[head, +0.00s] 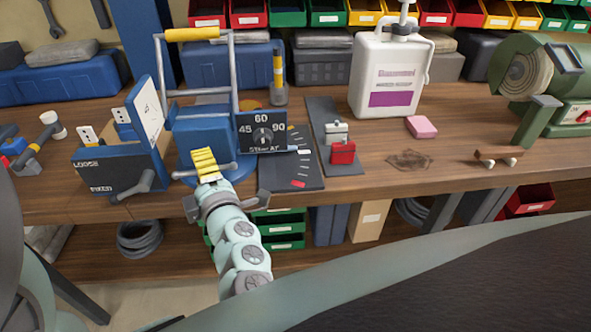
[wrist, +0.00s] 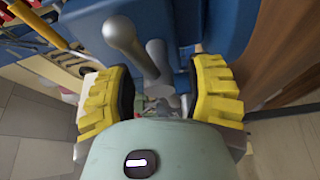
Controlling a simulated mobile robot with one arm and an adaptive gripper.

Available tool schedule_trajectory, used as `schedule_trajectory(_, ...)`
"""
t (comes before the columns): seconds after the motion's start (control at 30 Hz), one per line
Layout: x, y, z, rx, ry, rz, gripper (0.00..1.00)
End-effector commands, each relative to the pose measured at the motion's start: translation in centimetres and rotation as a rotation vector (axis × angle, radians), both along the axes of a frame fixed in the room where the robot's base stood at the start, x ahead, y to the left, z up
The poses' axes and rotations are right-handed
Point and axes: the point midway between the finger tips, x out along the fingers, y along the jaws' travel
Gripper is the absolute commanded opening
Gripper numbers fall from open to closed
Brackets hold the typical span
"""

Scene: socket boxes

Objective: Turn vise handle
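My gripper (head: 205,163) reaches up to the front of the blue tool body (head: 203,135) on the bench. A grey handle bar (head: 184,174) sticks out there, partly behind my yellow fingers. In the wrist view my gripper (wrist: 162,95) is open, with its yellow pads spread apart. A grey handle with a rounded end (wrist: 121,34) stands on the blue body ahead, leaning toward the gap between the pads. I see no contact with it. To the left, a blue box marked LOOSE and FIXED (head: 110,176) has a dark lever (head: 139,182).
A dial plate marked 45, 60 and 90 (head: 262,133) stands right of the blue body. A white jug (head: 388,75), a pink block (head: 421,127) and a green grinder (head: 545,75) are farther right.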

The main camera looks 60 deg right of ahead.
Motion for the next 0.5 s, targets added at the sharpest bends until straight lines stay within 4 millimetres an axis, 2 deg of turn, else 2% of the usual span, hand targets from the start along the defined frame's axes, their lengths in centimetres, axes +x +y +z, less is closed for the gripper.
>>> schedule_trajectory(0.33, -0.3, 0.1, 0.0, 0.000, -0.001, 0.000, 0.58)
schedule_trajectory(0.5, -2.1, 0.9, -0.1, 0.000, 0.003, -0.007, 0.58)
